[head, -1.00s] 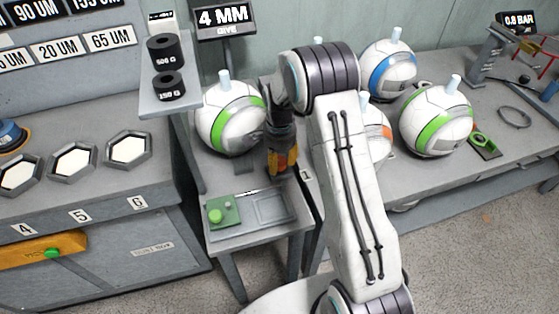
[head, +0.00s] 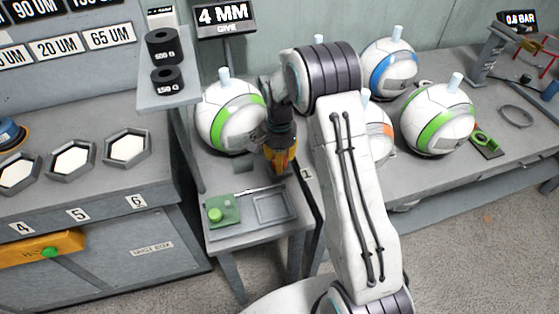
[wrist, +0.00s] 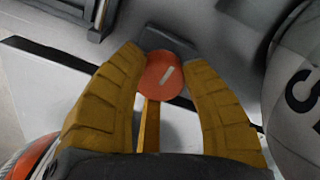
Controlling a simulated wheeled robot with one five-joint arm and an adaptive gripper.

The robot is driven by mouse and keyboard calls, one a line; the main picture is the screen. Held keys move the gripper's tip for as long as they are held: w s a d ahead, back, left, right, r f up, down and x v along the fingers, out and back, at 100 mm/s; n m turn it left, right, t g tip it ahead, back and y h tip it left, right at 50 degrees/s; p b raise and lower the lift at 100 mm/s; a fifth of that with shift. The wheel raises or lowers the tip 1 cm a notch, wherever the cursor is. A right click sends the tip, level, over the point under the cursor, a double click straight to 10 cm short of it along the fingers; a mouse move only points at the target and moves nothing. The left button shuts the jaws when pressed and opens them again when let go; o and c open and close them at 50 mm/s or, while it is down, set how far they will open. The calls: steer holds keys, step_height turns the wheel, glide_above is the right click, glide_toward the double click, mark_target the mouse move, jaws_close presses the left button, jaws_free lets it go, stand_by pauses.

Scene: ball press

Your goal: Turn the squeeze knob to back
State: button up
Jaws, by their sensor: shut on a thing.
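In the wrist view, the knob (wrist: 158,84) is an orange-red disc with a short white mark tilted up to the right. The yellow fingers of my gripper (wrist: 163,60) are shut on it, one at each side. In the head view, my gripper (head: 281,163) points down at the small grey stand, right beside the white ball with a green band (head: 222,130). The knob is hidden there behind my fingers. A sign (head: 222,16) above reads 4 MM GIVE.
A green block with a round button (head: 220,210) and a shallow tray (head: 276,206) lie at the stand's front. Black weights (head: 165,62) sit on a shelf at left. Several balls, one with a blue band (head: 388,68), stand at right.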

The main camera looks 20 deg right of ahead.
steer(key=n, duration=0.4)
steer(key=shift+f+n+b, duration=0.1)
steer(key=shift+n+b, duration=0.2)
steer(key=shift+b, duration=0.05)
steer(key=n, duration=0.4)
steer(key=shift+n, duration=0.3)
steer(key=n, duration=0.4)
steer(key=shift+n+b, duration=0.3)
steer(key=shift+b, duration=0.1)
steer(key=n, duration=0.4)
steer(key=shift+a+n, duration=0.1)
steer(key=shift+n, duration=0.5)
steer(key=o, duration=1.2)
steer(key=shift+r, duration=0.2)
step_height(320, 180, up, 12)
steer(key=shift+f, duration=0.15)
